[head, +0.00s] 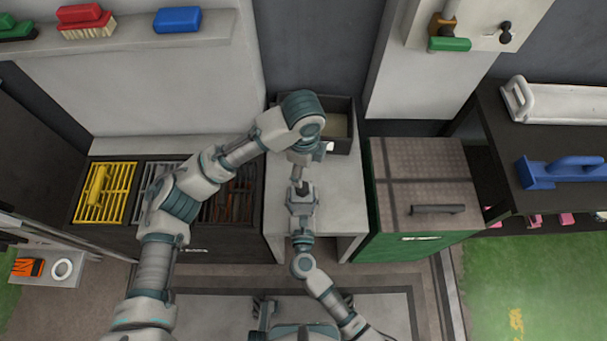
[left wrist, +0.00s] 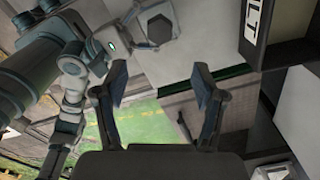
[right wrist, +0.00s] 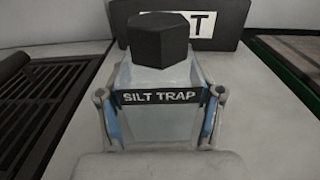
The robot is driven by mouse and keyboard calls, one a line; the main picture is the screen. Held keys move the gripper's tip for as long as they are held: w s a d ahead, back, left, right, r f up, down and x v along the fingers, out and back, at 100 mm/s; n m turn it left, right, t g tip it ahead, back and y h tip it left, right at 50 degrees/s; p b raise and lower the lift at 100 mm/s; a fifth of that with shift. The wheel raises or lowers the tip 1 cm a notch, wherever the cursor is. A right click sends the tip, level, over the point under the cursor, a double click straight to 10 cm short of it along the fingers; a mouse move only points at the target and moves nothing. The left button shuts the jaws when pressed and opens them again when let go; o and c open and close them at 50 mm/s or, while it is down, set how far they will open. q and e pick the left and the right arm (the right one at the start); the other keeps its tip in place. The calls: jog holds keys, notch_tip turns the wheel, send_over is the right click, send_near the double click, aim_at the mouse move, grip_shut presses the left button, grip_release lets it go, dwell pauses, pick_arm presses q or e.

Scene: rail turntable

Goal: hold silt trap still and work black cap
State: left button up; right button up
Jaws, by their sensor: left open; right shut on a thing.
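The silt trap (right wrist: 160,115) is a pale block with a black label strip reading SILT TRAP, standing upright on the bench. Its black cap (right wrist: 160,41) is a hexagonal knob on top; it also shows in the left wrist view (left wrist: 154,28). My right gripper (right wrist: 160,110) is shut on the silt trap, one finger on each side. My left gripper (left wrist: 147,75) is open and empty, with the cap beyond its fingertips and apart from them. In the head view the left arm hides part of the area around the trap, and the cap is small there (head: 304,187).
A dark bin (head: 353,127) labelled SILT stands behind the trap on the grey bench (head: 340,190). Left are grates, one a yellow grate (head: 105,193). Right is a green cabinet with a metal lid (head: 415,170). Brushes, including a blue one (head: 177,19), lie on the shelf.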

pick_arm(q)
jog(key=shift+r, duration=0.75)
pick_arm(e)
jog(key=o, duration=1.8)
jog(key=shift+c, duration=0.2)
jog(key=shift+s, duration=0.15)
